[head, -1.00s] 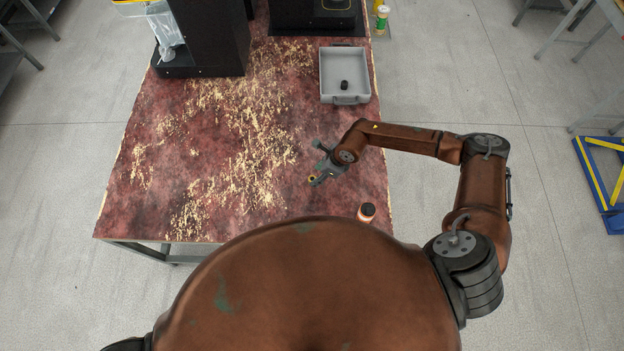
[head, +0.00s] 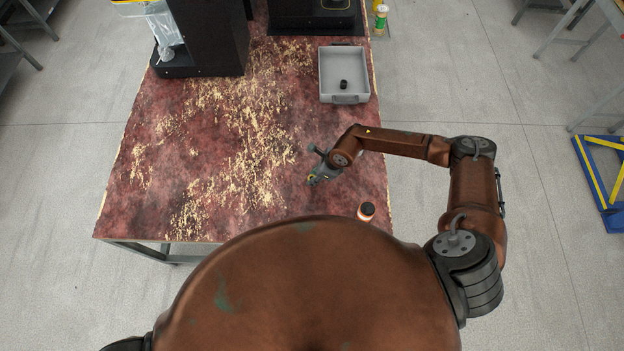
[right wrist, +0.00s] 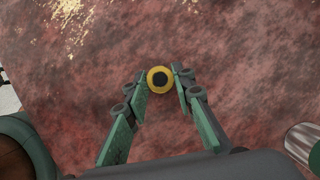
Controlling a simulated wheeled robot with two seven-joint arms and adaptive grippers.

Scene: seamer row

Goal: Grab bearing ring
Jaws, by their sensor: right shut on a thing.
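The bearing ring (right wrist: 159,88) is a small yellow ring with a dark centre. In the right wrist view it sits between the fingertips of my right gripper (right wrist: 161,79), which is shut on it. I cannot tell whether the ring touches the table. My left gripper is not in view.
A grey tray (head: 343,99) with a small black part (head: 344,84) stands at the back right of the table. An orange bottle with a dark cap (head: 366,211) stands near the front right edge. Black machines (head: 208,40) are at the back. The table's middle is clear.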

